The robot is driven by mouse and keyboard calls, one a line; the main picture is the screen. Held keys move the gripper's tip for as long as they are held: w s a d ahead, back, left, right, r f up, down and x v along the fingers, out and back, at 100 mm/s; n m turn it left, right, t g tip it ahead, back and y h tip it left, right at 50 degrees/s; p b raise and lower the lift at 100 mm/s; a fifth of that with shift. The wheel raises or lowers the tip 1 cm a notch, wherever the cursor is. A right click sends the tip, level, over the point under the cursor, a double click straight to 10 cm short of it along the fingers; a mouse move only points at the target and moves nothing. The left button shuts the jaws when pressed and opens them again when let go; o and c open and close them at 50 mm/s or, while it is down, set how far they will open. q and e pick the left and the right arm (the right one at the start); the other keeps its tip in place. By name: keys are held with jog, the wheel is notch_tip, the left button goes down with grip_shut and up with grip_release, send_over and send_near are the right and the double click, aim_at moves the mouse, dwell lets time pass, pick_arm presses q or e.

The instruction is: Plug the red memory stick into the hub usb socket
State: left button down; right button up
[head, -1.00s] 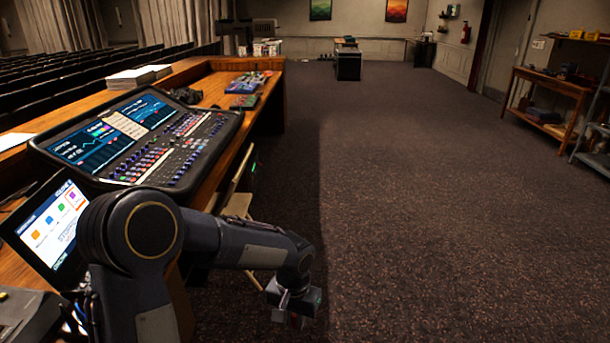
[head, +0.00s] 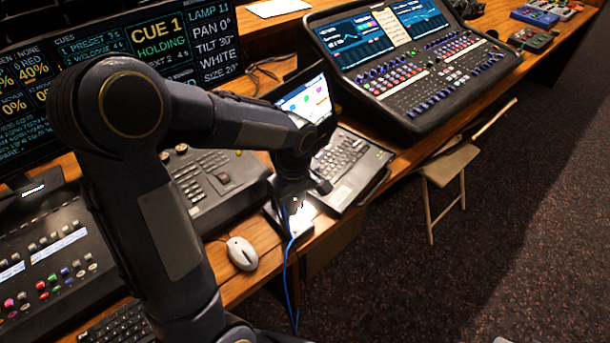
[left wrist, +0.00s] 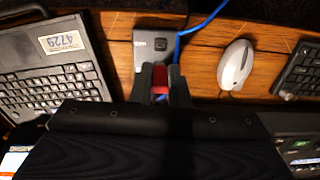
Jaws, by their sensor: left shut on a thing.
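The red memory stick (left wrist: 160,77) shows in the left wrist view, held between the two dark fingers of my left gripper (left wrist: 161,92). In the head view my left gripper (head: 298,200) hangs over the desk's front edge, beside the laptop; the stick is too small to make out there. A small grey box with a blue cable, which looks like the hub (left wrist: 152,48), lies on the wood just beyond the fingertips in the wrist view. In the head view this hub (head: 301,222) is partly hidden by the gripper. Its socket cannot be made out. My right gripper is not in view.
A laptop (head: 345,160) stands close beside the hub. A white mouse (head: 242,253) lies on the other side. A lighting desk (head: 215,185), a large monitor (head: 150,60) and a mixing console (head: 420,65) crowd the desk. A blue cable (head: 289,270) hangs over the edge.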

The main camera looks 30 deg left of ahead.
aim_at(297, 229)
pick_arm(q)
jog(key=shift+s+f+b, duration=0.2)
jog(key=shift+f+b, duration=0.2)
jog(key=shift+b, duration=0.05)
jog(key=shift+w+f+b, duration=0.1)
jog(key=shift+f+b, duration=1.75)
jog(key=shift+f, duration=0.65)
jog(key=shift+d+b, duration=0.15)
jog(key=shift+b, duration=0.15)
jog(key=shift+f+b, duration=0.5)
jog(key=shift+f, duration=0.05)
jog(key=c, duration=1.3)
grip_release()
jog(key=shift+r, duration=0.2)
